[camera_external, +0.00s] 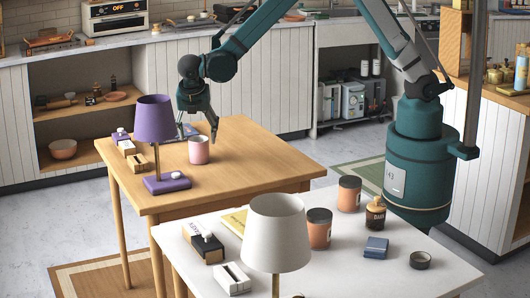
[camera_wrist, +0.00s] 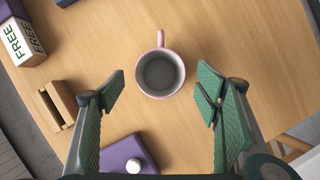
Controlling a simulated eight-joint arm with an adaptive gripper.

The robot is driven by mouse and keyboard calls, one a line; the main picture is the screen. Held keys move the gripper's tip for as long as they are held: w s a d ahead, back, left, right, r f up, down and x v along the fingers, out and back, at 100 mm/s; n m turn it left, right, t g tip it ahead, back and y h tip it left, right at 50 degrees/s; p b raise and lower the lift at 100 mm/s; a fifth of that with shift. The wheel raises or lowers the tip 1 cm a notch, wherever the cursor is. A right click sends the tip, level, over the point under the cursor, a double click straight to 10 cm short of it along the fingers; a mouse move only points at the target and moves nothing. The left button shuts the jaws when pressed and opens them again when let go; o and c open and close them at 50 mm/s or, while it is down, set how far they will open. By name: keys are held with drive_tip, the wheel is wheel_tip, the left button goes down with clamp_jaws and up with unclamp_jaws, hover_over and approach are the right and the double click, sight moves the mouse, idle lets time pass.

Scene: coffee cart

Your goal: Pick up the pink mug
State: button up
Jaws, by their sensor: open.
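The pink mug (camera_external: 199,151) stands upright on the wooden table in the external view. In the wrist view the pink mug (camera_wrist: 161,74) is seen from above, with a grey inside that looks empty. Its handle points to the top of the picture. My gripper (camera_external: 199,138) is just above the mug in the external view, pointing down. In the wrist view my gripper (camera_wrist: 160,92) is open, with one green finger to each side of the mug and a gap on both sides. No contact shows.
A purple lamp (camera_external: 154,122) stands left of the mug; its purple base (camera_wrist: 127,154) shows in the wrist view. A wooden block with a slot (camera_wrist: 58,104) and a box marked FREE (camera_wrist: 22,41) lie nearby. The wooden table (camera_external: 250,158) is bare right of the mug.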

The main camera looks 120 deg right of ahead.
sight(199, 147)
drive_tip(key=shift+x, duration=0.85)
drive_tip(key=shift+b+x, duration=0.85)
drive_tip(key=shift+x, duration=1.75)
drive_tip(key=shift+a, duration=0.1)
drive_tip(key=c, duration=1.2)
